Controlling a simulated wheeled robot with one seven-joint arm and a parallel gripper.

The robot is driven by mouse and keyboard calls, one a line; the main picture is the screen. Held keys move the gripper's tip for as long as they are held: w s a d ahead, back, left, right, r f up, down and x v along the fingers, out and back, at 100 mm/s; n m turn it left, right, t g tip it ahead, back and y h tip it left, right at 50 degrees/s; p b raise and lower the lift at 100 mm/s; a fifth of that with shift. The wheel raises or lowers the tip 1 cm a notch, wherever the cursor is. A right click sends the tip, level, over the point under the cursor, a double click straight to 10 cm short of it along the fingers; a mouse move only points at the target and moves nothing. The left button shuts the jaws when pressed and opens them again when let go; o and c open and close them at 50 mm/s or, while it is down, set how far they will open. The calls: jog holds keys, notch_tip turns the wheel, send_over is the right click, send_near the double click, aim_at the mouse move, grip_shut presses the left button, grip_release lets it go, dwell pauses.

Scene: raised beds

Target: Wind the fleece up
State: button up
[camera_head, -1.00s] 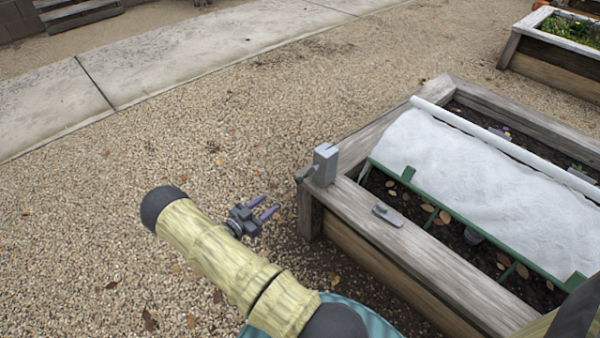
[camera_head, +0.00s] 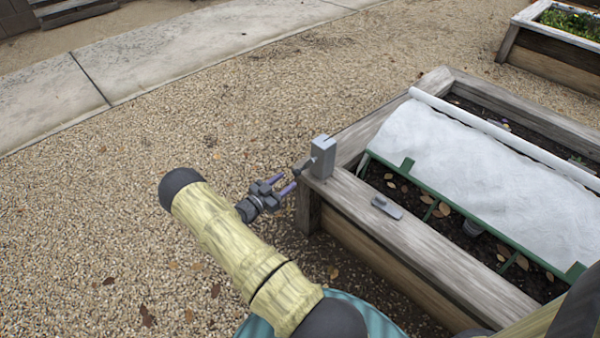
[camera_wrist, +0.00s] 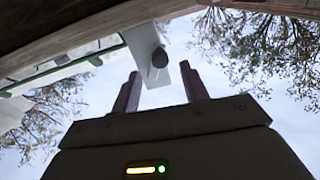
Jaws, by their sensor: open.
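The white fleece (camera_head: 470,175) lies spread over a green frame (camera_head: 435,192) on the raised bed, with a white roll (camera_head: 500,137) along its far edge. A grey winder box (camera_head: 323,160) stands on the bed's near left corner, with a small dark crank handle (camera_head: 301,168) on its left side. My gripper (camera_head: 284,184) is open and empty, just left of the handle. In the wrist view the handle's round dark end (camera_wrist: 159,57) shows in line with the gap between my fingertips (camera_wrist: 160,72). I cannot tell whether they touch.
A grey flat fitting (camera_head: 386,208) lies on the bed's wooden rim (camera_head: 425,245). Gravel (camera_head: 150,200) around the bed's left side is clear. Another planted bed (camera_head: 560,45) stands at the back right.

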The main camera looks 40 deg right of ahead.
aim_at(294, 173)
jog(key=d, duration=0.2)
jog(key=d+b, duration=0.1)
jog(key=d, duration=0.2)
jog(key=w+d, duration=0.1)
jog(key=d, duration=0.2)
jog(key=shift+d+b, duration=0.1)
jog(key=shift+b, duration=0.2)
jog(key=c, duration=0.8)
jog(key=shift+w, duration=0.1)
jog(key=shift+w, duration=0.1)
